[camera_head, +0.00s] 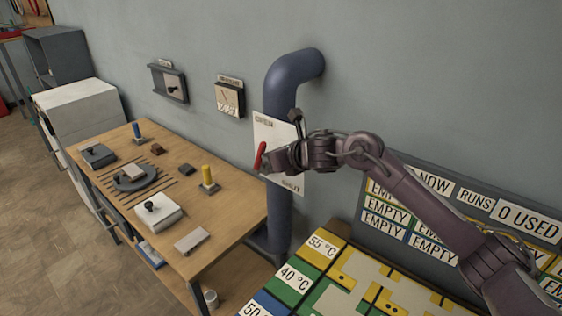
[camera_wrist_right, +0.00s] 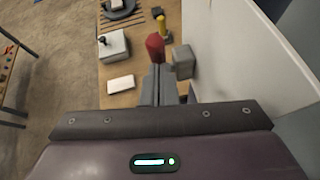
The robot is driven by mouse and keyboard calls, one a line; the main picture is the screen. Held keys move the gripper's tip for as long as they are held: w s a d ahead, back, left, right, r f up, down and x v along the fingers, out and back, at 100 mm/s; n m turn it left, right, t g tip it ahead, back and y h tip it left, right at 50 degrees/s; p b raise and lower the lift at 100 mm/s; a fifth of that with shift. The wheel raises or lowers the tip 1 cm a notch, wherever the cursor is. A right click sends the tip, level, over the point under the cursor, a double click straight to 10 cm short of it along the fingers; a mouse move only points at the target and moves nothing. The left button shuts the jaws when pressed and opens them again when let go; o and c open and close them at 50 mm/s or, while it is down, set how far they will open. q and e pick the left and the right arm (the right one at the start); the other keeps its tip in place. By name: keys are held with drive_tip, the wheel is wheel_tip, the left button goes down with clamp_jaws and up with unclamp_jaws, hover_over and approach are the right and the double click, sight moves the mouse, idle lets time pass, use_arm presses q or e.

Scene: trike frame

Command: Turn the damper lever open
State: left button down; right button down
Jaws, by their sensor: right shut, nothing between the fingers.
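The damper lever has a red handle (camera_head: 260,156). It stands out, slightly tilted, in front of a white labelled plate (camera_head: 268,128) on a thick blue pipe (camera_head: 279,222) by the wall. The plate's labels are too small to read surely. My right gripper (camera_head: 271,160) is at the lever, just right of the red handle, and hides the lever's middle. In the right wrist view the red handle (camera_wrist_right: 155,46) shows just beyond the tips of the shut fingers (camera_wrist_right: 160,78). Nothing is between them; I cannot tell whether they touch the lever. My left gripper is not in view.
A wooden table (camera_head: 235,200) left of the pipe holds a white block with a black knob (camera_head: 158,211), a yellow post (camera_head: 207,176) and other parts. A gauge (camera_head: 230,99) hangs on the wall. A coloured board (camera_head: 295,277) with temperature labels lies at front right.

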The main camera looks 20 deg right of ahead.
sight(263, 148)
drive_tip(key=shift+w+a+r+g, duration=0.2)
drive_tip(key=shift+w+a+r, duration=0.15)
drive_tip(key=shift+w, duration=0.15)
drive_tip(key=shift+w+a+r+g, duration=0.2)
drive_tip(key=shift+w+a+r, duration=0.15)
drive_tip(key=shift+w, duration=0.15)
drive_tip(key=shift+b, duration=0.3)
drive_tip(key=shift+r, duration=0.15)
